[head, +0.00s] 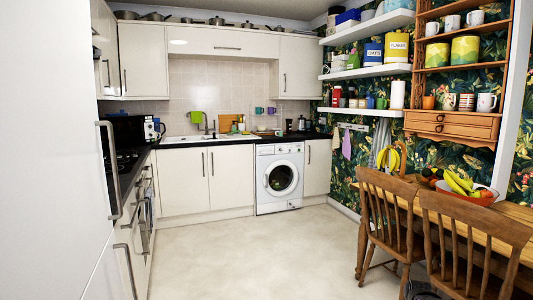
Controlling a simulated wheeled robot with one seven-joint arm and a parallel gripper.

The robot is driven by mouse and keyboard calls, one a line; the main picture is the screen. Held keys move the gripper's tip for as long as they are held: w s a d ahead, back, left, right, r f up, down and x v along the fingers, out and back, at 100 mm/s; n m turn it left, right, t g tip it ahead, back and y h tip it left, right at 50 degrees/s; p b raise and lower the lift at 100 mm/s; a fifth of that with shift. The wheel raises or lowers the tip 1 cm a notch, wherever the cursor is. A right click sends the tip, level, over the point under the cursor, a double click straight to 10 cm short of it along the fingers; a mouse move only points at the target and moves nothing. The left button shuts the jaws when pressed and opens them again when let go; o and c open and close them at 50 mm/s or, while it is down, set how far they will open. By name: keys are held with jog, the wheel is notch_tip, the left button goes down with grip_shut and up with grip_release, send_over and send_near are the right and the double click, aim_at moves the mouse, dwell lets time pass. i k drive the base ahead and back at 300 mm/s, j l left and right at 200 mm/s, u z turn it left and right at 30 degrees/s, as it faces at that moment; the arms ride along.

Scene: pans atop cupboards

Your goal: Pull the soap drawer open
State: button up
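The white washing machine (280,178) stands under the dark worktop at the back of the room. Its round door (281,178) looks closed. The soap drawer (266,150) is at the upper left of the machine's front panel. It looks flush with the panel, but it is too small here to be sure.
Pale floor (235,250) lies clear up to the machine. Two wooden chairs (385,215) and a table (515,212) with a fruit bowl stand at the right. A tall white unit (50,150) fills the left. White cupboards (206,180) flank the machine.

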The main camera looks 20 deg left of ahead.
aim_at(261, 150)
jog(key=i+j+u, duration=0.9)
jog(key=i, duration=0.5)
jog(key=i+u, duration=0.4)
jog(key=i, duration=0.45)
jog(key=i+z, duration=0.15)
jog(key=i, duration=0.7)
jog(key=i+j+z, duration=0.1)
jog(key=i, duration=0.8)
